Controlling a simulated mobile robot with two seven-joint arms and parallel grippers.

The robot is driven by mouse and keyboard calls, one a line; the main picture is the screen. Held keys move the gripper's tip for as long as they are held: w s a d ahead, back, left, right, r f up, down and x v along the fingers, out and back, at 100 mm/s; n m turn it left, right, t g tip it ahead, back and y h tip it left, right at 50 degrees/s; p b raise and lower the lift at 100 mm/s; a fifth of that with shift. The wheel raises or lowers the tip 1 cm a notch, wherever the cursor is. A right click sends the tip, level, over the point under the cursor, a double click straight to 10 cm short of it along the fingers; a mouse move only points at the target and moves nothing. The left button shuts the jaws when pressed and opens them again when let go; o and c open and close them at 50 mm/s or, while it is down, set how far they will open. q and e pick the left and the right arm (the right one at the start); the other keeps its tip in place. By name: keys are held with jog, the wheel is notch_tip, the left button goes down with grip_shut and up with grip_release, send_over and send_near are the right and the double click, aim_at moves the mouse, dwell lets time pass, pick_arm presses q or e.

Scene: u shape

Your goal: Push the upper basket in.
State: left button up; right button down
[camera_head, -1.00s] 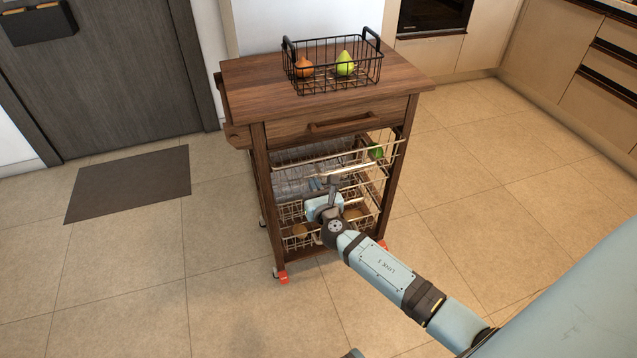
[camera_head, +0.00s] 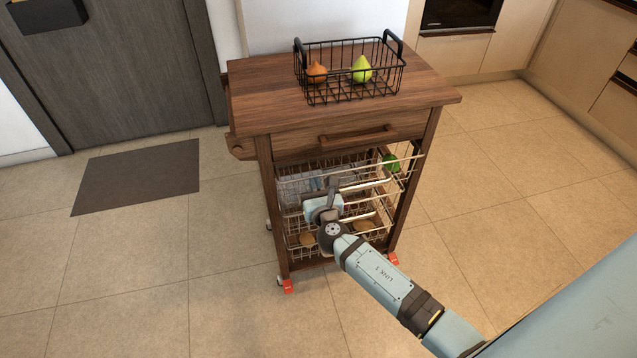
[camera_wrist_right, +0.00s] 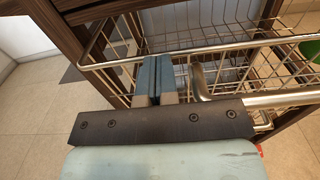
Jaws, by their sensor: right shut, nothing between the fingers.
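The upper basket (camera_head: 409,160) is a pale metal wire basket under the cart's drawer. It stands out somewhat from the cart's front and holds a green item (camera_head: 392,162) at its right and something greyish behind. My right gripper (camera_head: 332,186) is at the basket's front, left of its middle. In the right wrist view the blue-grey fingers (camera_wrist_right: 156,72) are shut together and empty, at the basket's front wires (camera_wrist_right: 235,46) beside the bar handle (camera_wrist_right: 285,99). Whether they touch the wire cannot be told. My left gripper is out of view.
The wooden cart (camera_head: 270,95) carries a black wire basket (camera_head: 350,92) with an orange and a green fruit on top. A lower wire basket (camera_head: 293,238) with brown items sits below. The tiled floor around the cart is clear, apart from a dark mat (camera_head: 140,176).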

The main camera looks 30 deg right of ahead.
dwell(0.4)
jog(key=x, duration=0.4)
jog(key=shift+w+d+r, duration=0.2)
jog(key=shift+w+r, duration=0.05)
jog(key=shift+w, duration=0.1)
jog(key=shift+r, duration=0.1)
